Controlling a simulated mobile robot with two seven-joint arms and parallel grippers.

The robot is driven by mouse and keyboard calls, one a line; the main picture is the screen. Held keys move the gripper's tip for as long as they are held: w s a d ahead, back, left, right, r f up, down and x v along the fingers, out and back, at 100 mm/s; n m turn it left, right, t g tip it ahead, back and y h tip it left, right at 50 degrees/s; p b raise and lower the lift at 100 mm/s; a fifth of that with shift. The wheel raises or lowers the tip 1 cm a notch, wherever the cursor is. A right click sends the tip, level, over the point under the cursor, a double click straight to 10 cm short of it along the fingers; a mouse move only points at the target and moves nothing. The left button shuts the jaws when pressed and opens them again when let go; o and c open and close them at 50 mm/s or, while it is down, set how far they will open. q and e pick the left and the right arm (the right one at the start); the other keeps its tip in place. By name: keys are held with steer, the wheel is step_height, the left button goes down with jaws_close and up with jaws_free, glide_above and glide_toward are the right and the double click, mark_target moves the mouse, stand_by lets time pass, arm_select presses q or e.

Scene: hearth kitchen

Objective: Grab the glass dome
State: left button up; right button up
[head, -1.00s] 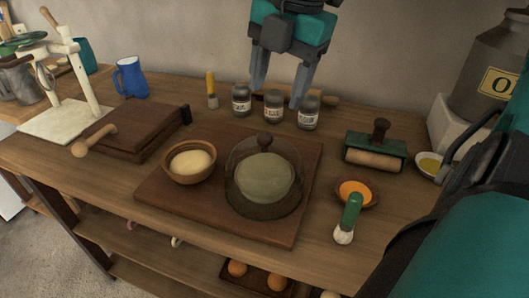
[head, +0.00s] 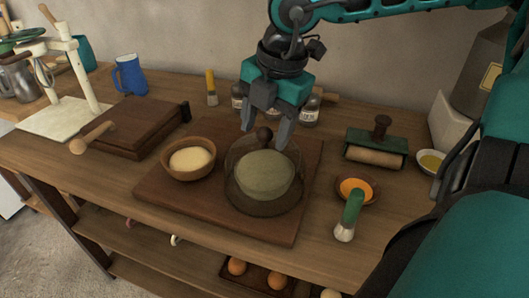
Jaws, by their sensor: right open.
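The glass dome (head: 237,164) is see-through with a dark round knob (head: 264,134) on top. It stands over a round greenish dough-like lump (head: 265,174) on a dark wooden board (head: 215,220). My right gripper (head: 264,138) points down at the dome's knob from above, its fingers apart, one on each side of the knob in the picture. I cannot tell whether either finger touches it. My left gripper is not in view.
A wooden bowl (head: 189,175) of pale contents sits left of the dome. Right of it are an orange-filled bowl (head: 371,189), a green-handled brush (head: 352,207) and a green roller (head: 375,158). Jars (head: 310,111) stand behind, partly hidden by my gripper.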

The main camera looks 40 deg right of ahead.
jaws_close()
stand_by(0.4)
